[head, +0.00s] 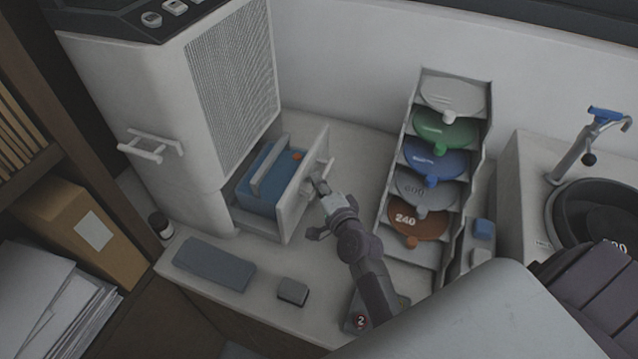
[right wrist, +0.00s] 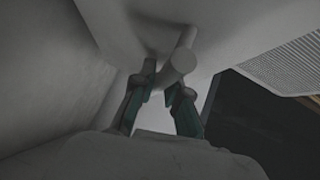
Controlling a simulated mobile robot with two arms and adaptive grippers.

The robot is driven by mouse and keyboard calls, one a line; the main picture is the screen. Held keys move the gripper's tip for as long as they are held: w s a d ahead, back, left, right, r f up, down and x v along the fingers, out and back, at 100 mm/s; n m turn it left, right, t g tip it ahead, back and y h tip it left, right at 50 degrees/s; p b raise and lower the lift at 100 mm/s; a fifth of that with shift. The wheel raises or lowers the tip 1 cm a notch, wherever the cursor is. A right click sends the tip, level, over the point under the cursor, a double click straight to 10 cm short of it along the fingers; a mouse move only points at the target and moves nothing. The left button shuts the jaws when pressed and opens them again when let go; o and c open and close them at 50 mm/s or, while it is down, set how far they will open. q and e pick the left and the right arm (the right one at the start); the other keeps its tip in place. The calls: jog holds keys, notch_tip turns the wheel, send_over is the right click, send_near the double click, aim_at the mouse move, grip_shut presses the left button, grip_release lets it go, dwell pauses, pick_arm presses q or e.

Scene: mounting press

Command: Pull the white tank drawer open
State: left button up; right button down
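The white tank drawer (head: 293,207) stands out from the lower front of the white machine (head: 150,110). A blue tank (head: 262,180) with a small orange spot sits inside it. The drawer's front carries a pale bar handle (head: 318,178). My right gripper (head: 318,210) is at the handle, its fingers spread apart. In the right wrist view its green-padded fingers (right wrist: 161,92) are apart, with the round handle bar (right wrist: 180,62) at the fingertips. I cannot tell whether they touch it. My left gripper is not in view.
A tiered rack of coloured discs (head: 432,165) stands right of my right arm. A grey flat block (head: 214,264) and a small dark block (head: 292,291) lie on the counter in front of the drawer. A round basin (head: 600,215) is at far right.

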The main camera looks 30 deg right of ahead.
dwell(0.3)
jog(key=s+d, duration=0.3)
jog(key=shift+s, duration=0.2)
jog(key=c, duration=1.5)
grip_release()
jog(key=o, duration=0.3)
jog(key=s, duration=0.4)
jog(key=s+r, duration=0.1)
jog(key=s, duration=0.7)
jog(key=shift+a+r, duration=0.3)
jog(key=shift+a, duration=0.1)
